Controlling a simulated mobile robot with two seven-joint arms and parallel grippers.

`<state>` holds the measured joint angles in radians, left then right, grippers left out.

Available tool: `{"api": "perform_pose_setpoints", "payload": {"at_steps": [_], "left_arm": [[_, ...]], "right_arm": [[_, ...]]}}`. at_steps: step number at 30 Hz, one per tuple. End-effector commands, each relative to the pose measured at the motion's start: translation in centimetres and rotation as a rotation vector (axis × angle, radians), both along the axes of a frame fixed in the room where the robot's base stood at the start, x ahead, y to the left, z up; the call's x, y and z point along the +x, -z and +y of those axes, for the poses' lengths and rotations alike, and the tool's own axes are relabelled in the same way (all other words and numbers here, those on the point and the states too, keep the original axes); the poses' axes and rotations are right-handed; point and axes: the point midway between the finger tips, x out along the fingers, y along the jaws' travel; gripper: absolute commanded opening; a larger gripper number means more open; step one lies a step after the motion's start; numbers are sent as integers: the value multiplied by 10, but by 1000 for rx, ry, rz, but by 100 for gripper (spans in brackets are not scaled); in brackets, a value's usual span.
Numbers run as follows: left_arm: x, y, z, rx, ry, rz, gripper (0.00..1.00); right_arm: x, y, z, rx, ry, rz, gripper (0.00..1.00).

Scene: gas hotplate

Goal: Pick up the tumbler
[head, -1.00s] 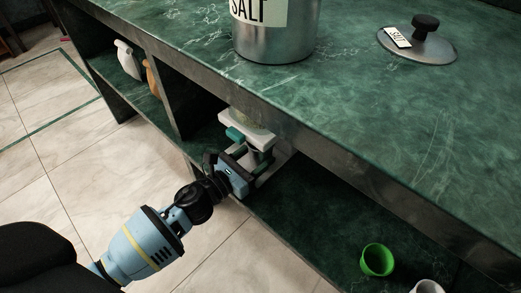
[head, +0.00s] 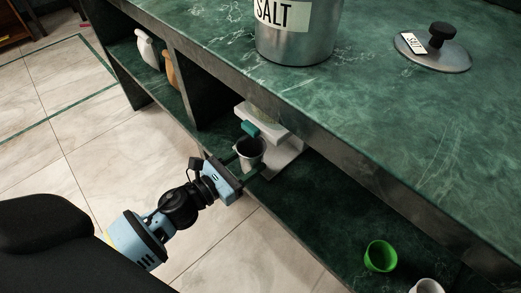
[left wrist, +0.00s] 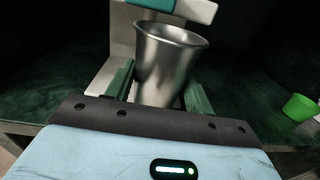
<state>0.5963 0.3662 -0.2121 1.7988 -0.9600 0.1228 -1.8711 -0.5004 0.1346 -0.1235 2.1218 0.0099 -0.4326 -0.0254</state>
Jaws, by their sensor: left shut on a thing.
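The tumbler (head: 251,147) is a small metal cup, upright, at the shelf opening below the counter. It stands large in the middle of the left wrist view (left wrist: 166,62). My left gripper (head: 252,163) is shut on it, with one dark green finger on each side of its body. The cup is in front of a white device with a teal part (head: 250,129). Its lower end is hidden behind the gripper, and I cannot tell whether its base touches anything. My right gripper is not in view.
The green marble counter (head: 400,130) overhangs the shelf and bears a salt canister (head: 297,40) and a lid (head: 433,52). On the shelf are a green cup (head: 380,256) and a white cup (head: 427,286). Bottles (head: 147,50) stand at the left. Tiled floor lies in front.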

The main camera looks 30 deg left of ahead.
Motion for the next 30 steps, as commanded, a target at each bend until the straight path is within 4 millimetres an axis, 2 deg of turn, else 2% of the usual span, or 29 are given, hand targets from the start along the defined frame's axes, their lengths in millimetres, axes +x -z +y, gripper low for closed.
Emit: {"api": "perform_pose_setpoints", "payload": {"at_steps": [9, 15, 21, 27, 30], "left_arm": [[-59, 1, 24, -1, -2, 3, 29], [-86, 0, 35, -1, -1, 1, 29], [-97, 0, 40, 1, 0, -1, 29], [-99, -1, 41, 1, 2, -2, 29], [-98, -8, 41, 4, 14, -3, 29]], "right_arm": [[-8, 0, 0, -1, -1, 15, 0], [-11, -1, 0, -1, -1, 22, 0], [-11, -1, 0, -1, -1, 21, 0], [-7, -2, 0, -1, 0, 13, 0], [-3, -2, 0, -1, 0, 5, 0]]}}
